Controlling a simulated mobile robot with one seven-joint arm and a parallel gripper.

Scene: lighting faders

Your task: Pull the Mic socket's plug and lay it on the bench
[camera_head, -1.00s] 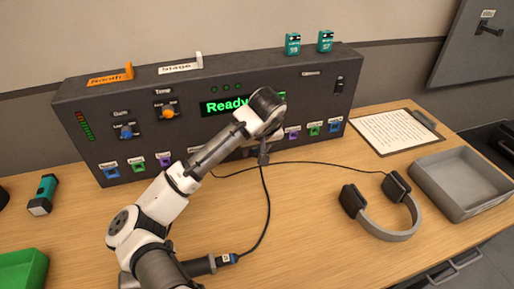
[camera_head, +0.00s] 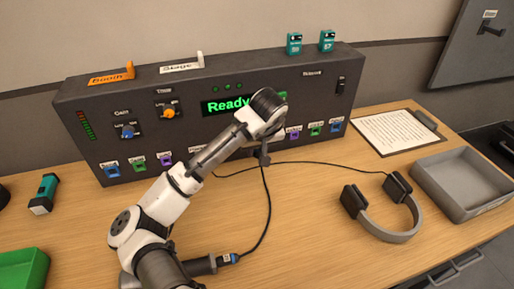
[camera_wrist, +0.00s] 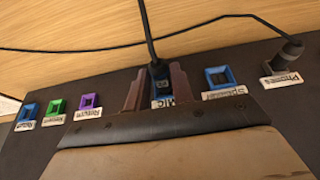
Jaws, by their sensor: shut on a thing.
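My gripper (camera_wrist: 156,76) is at the front of the dark console, at the socket labelled Mic (camera_wrist: 161,101). Its two fingers are shut on the dark plug (camera_wrist: 154,66) there. In the wrist view the blue Mic socket shows between the fingers; I cannot tell whether the plug's tip is still in it. The plug also hangs into view below my gripper in the head view (camera_head: 264,159). Its black cable (camera_head: 268,205) runs down to a microphone (camera_head: 204,265) lying on the wooden bench (camera_head: 310,230).
Headphones (camera_head: 385,232) lie on the bench at right, their cable running to the Phones plug (camera_wrist: 291,50). A grey tray (camera_head: 463,183) and a clipboard (camera_head: 392,131) are farther right. A green bin (camera_head: 22,270) is at left. Bench before the console is mostly clear.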

